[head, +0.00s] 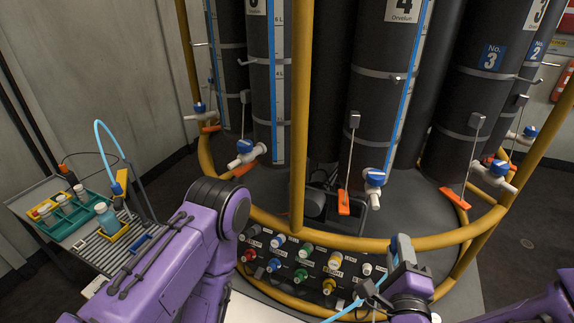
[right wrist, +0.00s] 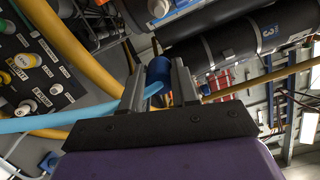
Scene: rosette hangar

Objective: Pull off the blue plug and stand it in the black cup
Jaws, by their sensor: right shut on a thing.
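My right gripper (head: 373,291) is at the lower right of the head view, in front of the right end of the dark valve panel. In the right wrist view its two fingers (right wrist: 158,84) are shut on the blue plug (right wrist: 158,70), which shows as a short blue cylinder between them. A light blue hose (right wrist: 60,121) runs from the left to the plug, and it also shows in the head view (head: 342,312). The plug looks clear of the panel. I cannot make out the black cup. My left gripper is out of view.
The panel (head: 290,262) carries several coloured knobs. A yellow rail (head: 345,243) curves above it, with a yellow post (head: 300,120) and dark cylinders behind. A grey cart (head: 85,255) at left holds a green tray (head: 68,222) and a bottle (head: 105,215).

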